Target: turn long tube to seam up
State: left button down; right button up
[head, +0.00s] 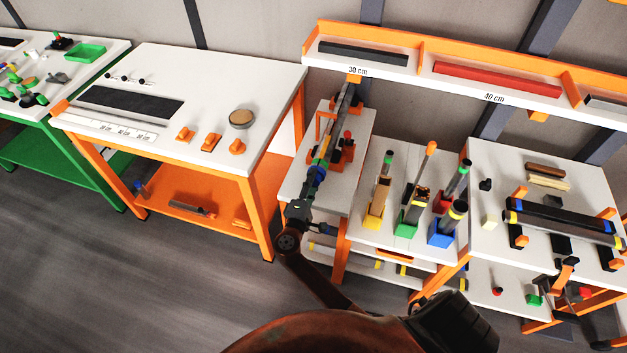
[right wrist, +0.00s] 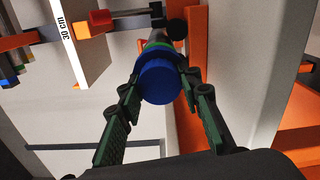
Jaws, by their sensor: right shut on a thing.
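My right gripper (head: 317,178) is shut on a tube (head: 347,105) over the narrow white table. In the right wrist view, the blue end (right wrist: 158,82) of this tube lies between the fingers of the right gripper (right wrist: 160,95), with a green band behind it. The tube points away from the gripper, towards the shelf; its far part is partly hidden. I cannot make out a seam on it. My left gripper is not in view.
An orange-edged shelf (head: 395,60) marked 30 cm and 40 cm runs along the back, with a red block (head: 497,82) in it. Coloured holders with upright tubes, including a blue holder (head: 441,233), stand right of the gripper. A white table (head: 215,85) stands left.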

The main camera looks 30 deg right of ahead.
jog(key=o, duration=1.2)
jog(key=shift+c, duration=0.2)
jog(key=v, duration=1.2)
